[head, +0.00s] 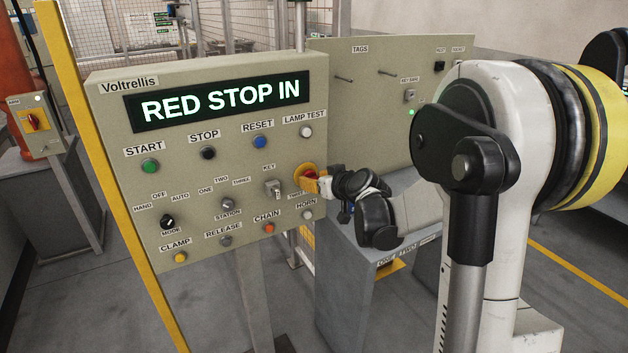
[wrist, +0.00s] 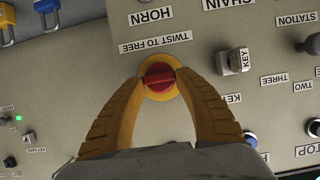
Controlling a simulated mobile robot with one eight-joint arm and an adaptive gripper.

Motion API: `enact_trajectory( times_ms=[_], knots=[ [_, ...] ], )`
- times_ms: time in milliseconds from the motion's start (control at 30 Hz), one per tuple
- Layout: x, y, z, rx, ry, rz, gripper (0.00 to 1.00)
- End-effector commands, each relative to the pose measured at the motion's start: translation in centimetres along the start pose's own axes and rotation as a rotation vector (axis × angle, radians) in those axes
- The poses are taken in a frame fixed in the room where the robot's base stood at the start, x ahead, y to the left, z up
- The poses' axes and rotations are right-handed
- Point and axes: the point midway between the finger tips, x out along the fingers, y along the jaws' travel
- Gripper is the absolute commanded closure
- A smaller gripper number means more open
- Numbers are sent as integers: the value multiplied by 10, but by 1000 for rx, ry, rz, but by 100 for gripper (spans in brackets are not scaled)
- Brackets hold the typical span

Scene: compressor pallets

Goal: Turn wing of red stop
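The red stop (wrist: 158,78) is a round red button with a raised wing across it, on a yellow ring. In the wrist view the wing lies almost level. A label reading TWIST TO FREE sits beside it, upside down. My gripper (wrist: 158,82) has its two orange fingers spread, one tip at each side of the button over the ring's edges. A narrow gap seems to show between the tips and the wing; contact is unclear. In the head view my gripper (head: 323,184) partly covers the red stop (head: 309,174). The display (head: 220,101) reads RED STOP IN.
A key switch (head: 272,188) sits just left of the stop, with the HORN button (head: 307,215) below and LAMP TEST (head: 306,132) above. A second panel (head: 375,95) with pegs stands behind, to the right. A grey pedestal (head: 350,300) stands below my arm.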

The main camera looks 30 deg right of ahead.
Motion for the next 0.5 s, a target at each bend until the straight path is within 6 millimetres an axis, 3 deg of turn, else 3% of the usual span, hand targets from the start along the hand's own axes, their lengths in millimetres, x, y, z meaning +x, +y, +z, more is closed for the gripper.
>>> enact_trajectory(
  times_ms=[67, 500],
  knots=[
    [0, 0, 0, 0, 0, 0, 90],
    [0, 1, 0, 38, 0, -16, 91]
  ],
)
